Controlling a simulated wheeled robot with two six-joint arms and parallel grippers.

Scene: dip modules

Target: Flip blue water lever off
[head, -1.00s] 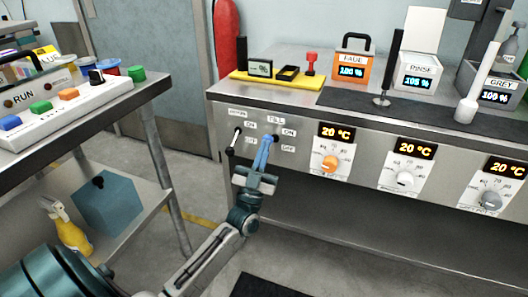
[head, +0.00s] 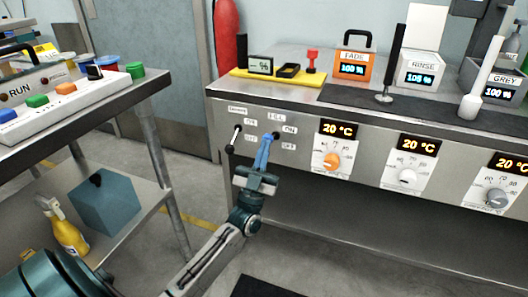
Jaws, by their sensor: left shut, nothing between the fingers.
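The FILL lever sits on the front panel of the steel bench, between its ON and OFF labels. Its dark pivot (head: 276,135) shows just right of my fingertips. My left gripper (head: 266,139) reaches up from below with its blue fingers shut, and its tips are at the panel beside this pivot. The fingers cover most of the lever, so I cannot tell its position or whether they touch it. My right gripper is not in view.
Open floor lies between.

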